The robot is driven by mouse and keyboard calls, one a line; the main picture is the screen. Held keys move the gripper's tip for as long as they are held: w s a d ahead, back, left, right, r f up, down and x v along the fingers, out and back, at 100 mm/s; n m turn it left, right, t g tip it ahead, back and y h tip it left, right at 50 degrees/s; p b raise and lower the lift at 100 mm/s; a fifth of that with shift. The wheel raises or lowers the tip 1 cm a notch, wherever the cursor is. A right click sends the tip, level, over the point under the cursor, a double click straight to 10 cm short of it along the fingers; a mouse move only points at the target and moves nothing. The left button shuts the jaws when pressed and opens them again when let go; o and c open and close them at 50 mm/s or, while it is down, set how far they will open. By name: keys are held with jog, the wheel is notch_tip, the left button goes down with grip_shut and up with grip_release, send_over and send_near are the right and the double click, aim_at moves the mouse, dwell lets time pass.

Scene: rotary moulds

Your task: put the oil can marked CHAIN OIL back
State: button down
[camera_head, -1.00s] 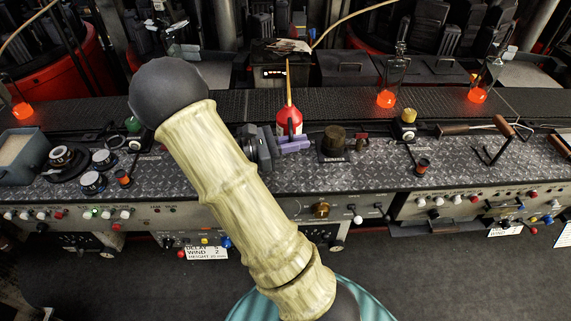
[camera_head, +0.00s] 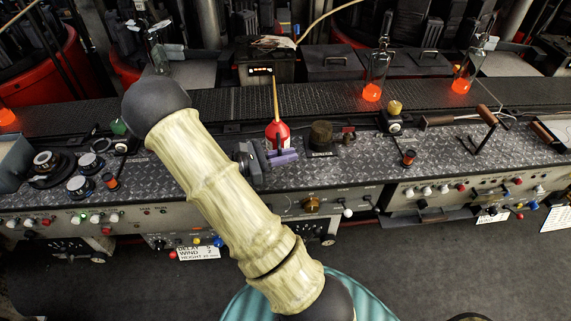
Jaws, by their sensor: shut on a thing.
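A red oil can (camera_head: 272,131) with a long yellow spout stands upright at the middle of the bench in the head view. I cannot read its marking. The fingers hide the can's lower part. I cannot tell whether its base touches the bench.
The chequer-plate bench (camera_head: 345,174) holds a dark brown round knob (camera_head: 320,134) close right of the can, and several dials at left. Dark boxes (camera_head: 330,62) stand at the back.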

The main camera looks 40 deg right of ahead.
notch_tip(320, 180, down, 3)
jog(key=shift+w+r, duration=0.1)
jog(key=shift+w, duration=0.05)
jog(key=shift+s+d+f, duration=0.15)
jog(key=shift+s+f, duration=0.05)
jog(key=shift+f, duration=0.25)
jog(key=shift+a, duration=0.2)
jog(key=shift+f, duration=0.15)
jog(key=c, duration=1.5)
grip_release()
